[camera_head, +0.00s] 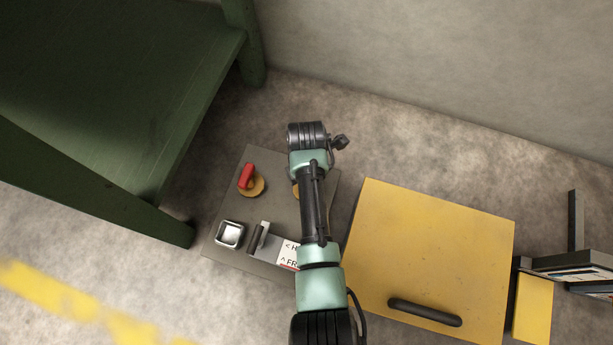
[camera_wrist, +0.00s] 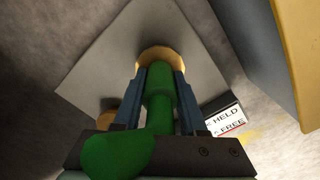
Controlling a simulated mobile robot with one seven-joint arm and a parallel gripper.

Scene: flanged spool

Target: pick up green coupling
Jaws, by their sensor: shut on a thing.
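The green coupling (camera_wrist: 158,112) is a long green piece with a wide rounded near end, seen in the wrist view. My gripper (camera_wrist: 161,73) is shut on it, with one blue-grey finger on each side. Its far end meets a brass ring (camera_wrist: 152,56) on the grey plate; I cannot tell whether it is seated there or just above. In the head view my arm hides the coupling and the fingers, and only a sliver of the brass ring (camera_head: 295,189) shows beside the arm.
The grey plate (camera_head: 272,183) also bears a red handle (camera_head: 246,176) on a brass disc, a silver square dish (camera_head: 230,234), a lever (camera_head: 257,240) and a HELD/FREE label (camera_head: 289,252). A yellow box (camera_head: 430,250) stands close right. A green table (camera_head: 110,80) stands left.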

